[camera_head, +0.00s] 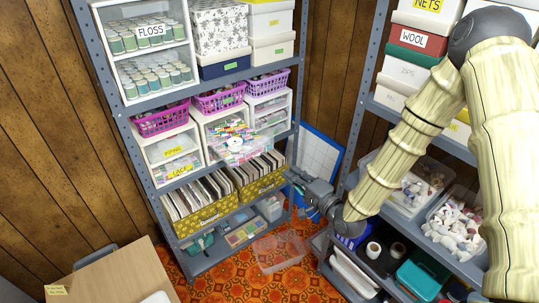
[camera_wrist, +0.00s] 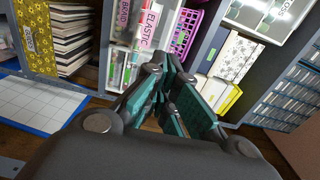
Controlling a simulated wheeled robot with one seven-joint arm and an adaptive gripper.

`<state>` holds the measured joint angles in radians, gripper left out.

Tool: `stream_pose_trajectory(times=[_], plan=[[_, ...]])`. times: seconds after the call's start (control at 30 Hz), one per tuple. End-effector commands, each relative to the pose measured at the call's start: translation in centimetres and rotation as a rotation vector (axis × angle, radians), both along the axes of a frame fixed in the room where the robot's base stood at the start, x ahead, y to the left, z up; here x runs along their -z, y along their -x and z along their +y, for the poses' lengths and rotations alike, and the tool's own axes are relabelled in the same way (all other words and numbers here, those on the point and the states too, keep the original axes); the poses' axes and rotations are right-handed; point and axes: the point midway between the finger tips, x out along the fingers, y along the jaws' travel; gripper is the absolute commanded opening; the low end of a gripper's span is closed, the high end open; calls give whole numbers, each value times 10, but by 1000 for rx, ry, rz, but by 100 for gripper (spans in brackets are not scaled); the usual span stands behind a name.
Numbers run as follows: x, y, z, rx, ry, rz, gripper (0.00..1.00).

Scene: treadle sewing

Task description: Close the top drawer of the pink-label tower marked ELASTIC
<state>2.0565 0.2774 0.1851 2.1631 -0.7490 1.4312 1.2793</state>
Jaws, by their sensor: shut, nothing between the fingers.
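In the head view a clear drawer (camera_head: 238,150) of the middle drawer tower stands pulled out over the file boxes, full of colourful small goods. In the wrist view a white tower shows a pink label reading ELASTIC (camera_wrist: 150,24), beside a second pink label reading BRAID (camera_wrist: 122,12). I cannot read these labels in the head view. My gripper (camera_head: 297,180) is shut and empty, to the right of and below the open drawer, apart from it. In the wrist view its teal-padded fingers (camera_wrist: 172,98) cover part of the shelf behind.
A tower labelled PIPING and LACE (camera_head: 172,150) stands left of the open drawer. Purple baskets (camera_head: 160,121) sit on the towers. Yellow file boxes (camera_head: 205,215) fill the shelf below. A blue-edged grid board (camera_head: 318,155) leans behind my gripper. A clear bin (camera_head: 280,252) is on the floor.

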Motion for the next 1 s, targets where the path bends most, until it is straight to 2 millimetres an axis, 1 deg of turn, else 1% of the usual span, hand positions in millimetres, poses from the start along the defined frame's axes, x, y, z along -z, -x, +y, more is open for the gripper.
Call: stream_pose_trajectory(times=[0.07,0.23,0.7,0.9,1.0], plan=[[-5,-4,3,-4,-15,-5,0],[-7,-18,13,-4,-14,-6,0],[-7,-80,59,-5,-12,-5,0],[-6,-101,74,-5,-13,-4,0],[-5,-108,79,-4,-13,-4,0]])
